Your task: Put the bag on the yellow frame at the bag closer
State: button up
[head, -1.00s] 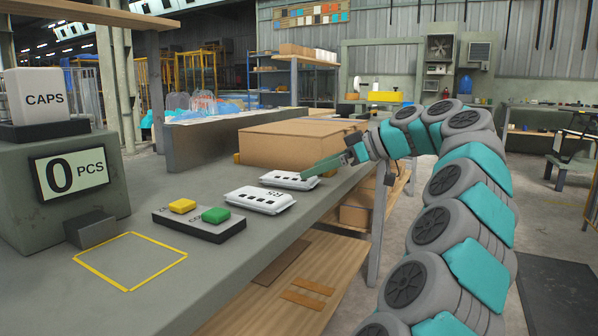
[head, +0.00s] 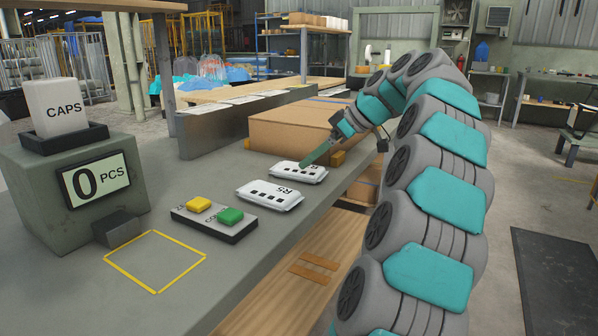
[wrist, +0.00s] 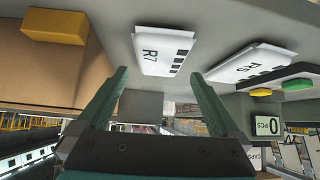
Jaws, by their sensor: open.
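Two white bags lie flat on the grey table. The nearer one is marked R5 (head: 270,195); it also shows in the wrist view (wrist: 248,62). The farther bag (head: 288,171) reads R7 in the wrist view (wrist: 160,52). My gripper (head: 303,164) is at this farther bag, its green fingers overlapping it in the head view. In the wrist view my gripper (wrist: 158,80) has its fingers wide apart with nothing between them; whether they touch the bag I cannot tell. The yellow frame (head: 121,273) is an empty outline on the table before the bag closer (head: 40,190), which reads 0 PCS.
A button box (head: 243,236) with a yellow and a green button stands between the R5 bag and the frame. A cardboard box (head: 290,133) stands behind the bags, with a yellow block (wrist: 55,27) beside it. A wooden shelf (head: 290,265) lies below the table edge.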

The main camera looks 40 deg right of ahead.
jog(key=shift+p+x, duration=0.35)
jog(key=shift+x, duration=2.1)
jog(key=c, duration=1.2)
jog(key=shift+c, duration=0.2)
jog(key=shift+r, duration=0.15)
jog(key=shift+r, duration=1.65)
jog(key=s+a+b, duration=0.1)
jog(key=s+a, duration=0.3)
jog(key=s, duration=0.3)
jog(key=s+a+r+b, duration=0.1)
jog(key=s+a+b, duration=0.1)
jog(key=s+a, duration=0.2)
jog(key=s, duration=0.2)
jog(key=shift+s+r, duration=0.2)
jog(key=shift+s, duration=0.2)
